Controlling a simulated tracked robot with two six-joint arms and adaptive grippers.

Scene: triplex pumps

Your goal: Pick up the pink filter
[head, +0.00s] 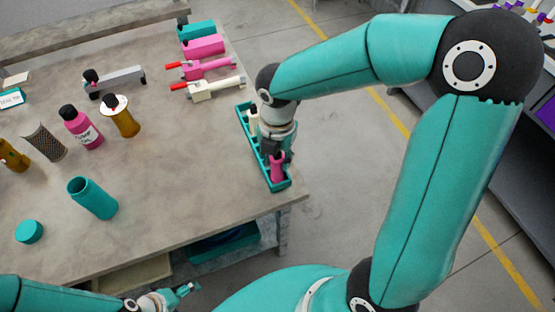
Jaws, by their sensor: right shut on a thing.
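The pink filter (278,169) stands in the near end of a narrow teal tray (286,186) at the table's right edge. My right gripper (274,153) points down over the tray, shut on the upper part of the filter. The fingers hide part of the filter, and I cannot tell whether its base touches the tray floor. A whitish piece (252,121) stands in the far end of the tray, partly behind my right wrist. My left gripper (188,291) is low in the view, in front of the table and away from the filter; its fingers are too small to read.
Pink and white tools (208,68) lie at the back. The table's middle is clear.

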